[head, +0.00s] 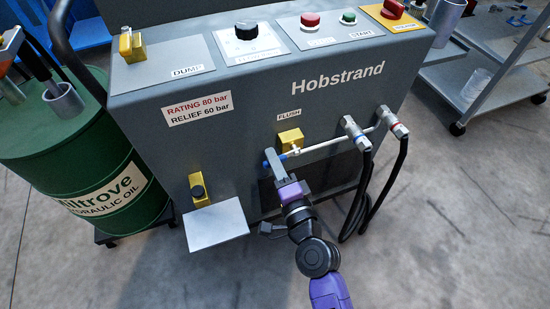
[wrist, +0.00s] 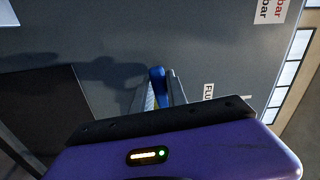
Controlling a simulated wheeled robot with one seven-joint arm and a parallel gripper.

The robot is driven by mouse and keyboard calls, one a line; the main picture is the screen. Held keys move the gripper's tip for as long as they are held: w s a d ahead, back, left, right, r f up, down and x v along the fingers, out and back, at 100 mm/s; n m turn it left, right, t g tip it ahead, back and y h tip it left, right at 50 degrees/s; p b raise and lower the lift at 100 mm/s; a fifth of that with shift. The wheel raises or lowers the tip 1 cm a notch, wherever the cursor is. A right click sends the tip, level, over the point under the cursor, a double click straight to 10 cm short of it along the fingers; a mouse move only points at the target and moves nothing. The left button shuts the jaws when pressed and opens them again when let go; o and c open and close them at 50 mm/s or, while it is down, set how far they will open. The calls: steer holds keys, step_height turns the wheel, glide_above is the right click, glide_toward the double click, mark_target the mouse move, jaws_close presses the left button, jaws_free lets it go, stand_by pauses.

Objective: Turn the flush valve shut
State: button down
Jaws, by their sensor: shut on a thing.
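The flush valve is a yellow block (head: 290,138) on the front of the grey machine, just under the FLUSH label (head: 289,117). My gripper (head: 273,158) reaches up from below and is shut on the lever. In the wrist view the blue lever (wrist: 157,75) stands between my gripper's two fingers (wrist: 158,90), with a bit of yellow behind. The fingers hide the middle of the lever, so its exact angle is hard to tell.
A pale pipe (head: 325,145) runs right from the valve to two hose couplings (head: 376,128) with black hoses hanging down. A green oil drum (head: 85,150) stands left.

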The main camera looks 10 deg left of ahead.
steer(key=shift+r+m+p, duration=0.35)
steer(key=shift+m+p, duration=0.05)
steer(key=shift+m, duration=0.4)
steer(key=c, duration=1.3)
jaws_free()
steer(key=shift+s, duration=0.1)
steer(key=b+v, duration=0.1)
steer(key=v, duration=0.6)
steer(key=shift+s+d, duration=0.25)
